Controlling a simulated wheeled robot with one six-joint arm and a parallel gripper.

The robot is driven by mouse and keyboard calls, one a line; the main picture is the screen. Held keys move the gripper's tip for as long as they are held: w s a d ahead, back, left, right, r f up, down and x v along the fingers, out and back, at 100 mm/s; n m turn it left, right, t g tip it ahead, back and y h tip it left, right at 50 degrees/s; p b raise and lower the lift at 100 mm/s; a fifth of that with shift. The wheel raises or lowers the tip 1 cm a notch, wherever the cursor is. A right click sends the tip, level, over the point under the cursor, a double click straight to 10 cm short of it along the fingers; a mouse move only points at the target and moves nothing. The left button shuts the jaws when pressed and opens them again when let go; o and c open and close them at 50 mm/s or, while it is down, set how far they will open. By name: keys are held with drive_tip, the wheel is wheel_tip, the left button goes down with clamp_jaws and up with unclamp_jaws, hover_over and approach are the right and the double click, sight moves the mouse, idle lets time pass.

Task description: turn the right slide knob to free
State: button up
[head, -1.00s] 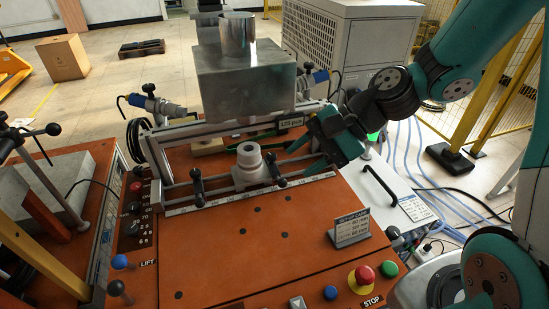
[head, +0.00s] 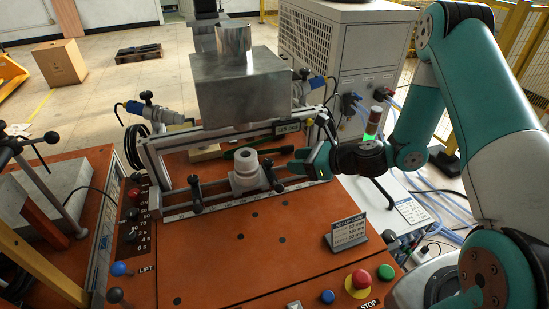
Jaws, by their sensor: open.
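The right slide knob (head: 271,174) is a black clamp handle on the front rail, just right of the white cylindrical fitting (head: 247,176). It stands tilted, its upper end toward the back left. The left slide knob (head: 195,192) is a similar black handle on the same rail, left of the fitting.
A large metal block (head: 240,87) with a cylinder on top sits above and behind the rail. The settings sign (head: 347,231), red stop button (head: 361,279) and green button (head: 385,271) are at the front right. The orange tabletop (head: 235,255) is mostly clear in front of the rail.

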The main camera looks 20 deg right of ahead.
sight(272, 160)
drive_tip(key=p+x, duration=0.1)
drive_tip(key=x, duration=0.6)
drive_tip(key=shift+w+a+f, duration=0.15)
drive_tip(key=shift+w+a, duration=0.05)
drive_tip(key=shift+w, duration=0.05)
drive_tip(key=c, duration=0.6)
drive_tip(key=shift+w+d+f+n+g+y+b, duration=0.1)
drive_tip(key=shift+n+g+y+b, duration=0.1)
drive_tip(key=shift+n+g+y, duration=0.25)
drive_tip(key=shift+w+d+n+g+y+b, duration=0.1)
drive_tip(key=shift+n+g+y+b, duration=0.15)
drive_tip(key=shift+n+g, duration=0.3)
drive_tip(key=shift+w+n+g+y+b, duration=0.1)
drive_tip(key=shift+n+g+y+b, duration=0.5)
drive_tip(key=shift+n+g, duration=0.6)
drive_tip(key=o, duration=0.6)
